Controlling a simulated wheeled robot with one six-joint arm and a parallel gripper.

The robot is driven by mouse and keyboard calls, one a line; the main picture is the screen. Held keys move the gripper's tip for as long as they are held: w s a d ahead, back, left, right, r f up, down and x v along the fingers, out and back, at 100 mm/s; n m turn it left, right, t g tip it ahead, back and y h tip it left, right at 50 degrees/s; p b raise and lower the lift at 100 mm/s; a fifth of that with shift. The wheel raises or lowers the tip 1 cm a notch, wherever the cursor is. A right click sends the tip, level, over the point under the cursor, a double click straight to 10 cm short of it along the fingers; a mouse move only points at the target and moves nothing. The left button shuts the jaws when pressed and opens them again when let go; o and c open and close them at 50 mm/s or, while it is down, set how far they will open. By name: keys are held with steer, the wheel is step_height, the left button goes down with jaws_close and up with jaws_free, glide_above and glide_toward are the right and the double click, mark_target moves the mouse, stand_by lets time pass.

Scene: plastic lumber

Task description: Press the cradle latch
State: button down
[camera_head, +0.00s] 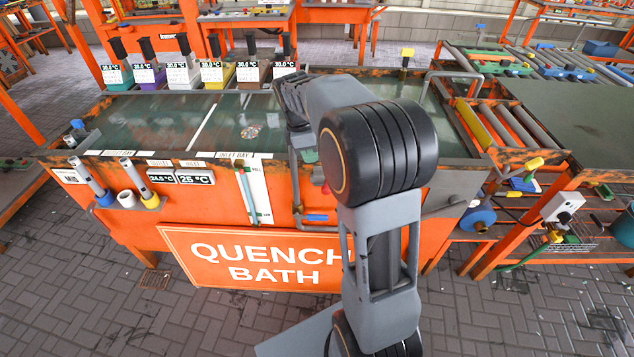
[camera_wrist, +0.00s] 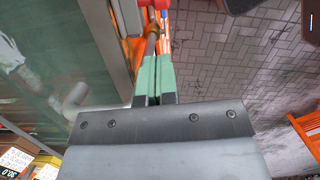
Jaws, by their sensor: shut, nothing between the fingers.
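My gripper (camera_wrist: 156,60) shows in the wrist view as two green fingers side by side, shut and empty. The fingertips lie over the tank's outer edge, in line with a brownish pipe fitting (camera_wrist: 151,42). A red part (camera_wrist: 156,4) is beyond it at the top of that view. In the head view a small red part (camera_head: 325,187) shows beside my arm, at the front of the orange quench bath (camera_head: 120,215). I cannot tell whether this is the cradle latch; no part is clearly marked as one. My arm hides much of the bath's front right, and contact cannot be told.
Several cups with temperature cards line the tank's back edge, including a yellow one (camera_head: 217,76). A bent grey pipe (camera_head: 450,74) rises at the right. A roller table (camera_head: 515,125) adjoins there. The quench bath sign (camera_head: 262,262) hangs in front. Paved floor (camera_head: 100,310) is open at the left front.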

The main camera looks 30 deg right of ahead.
steer(key=shift+f, duration=0.1)
step_height(320, 180, down, 10)
steer(key=d+b, duration=0.1)
steer(key=shift+s+d+b, duration=0.3)
steer(key=shift+s+b, duration=0.05)
steer(key=shift+s, duration=0.05)
stand_by(0.4)
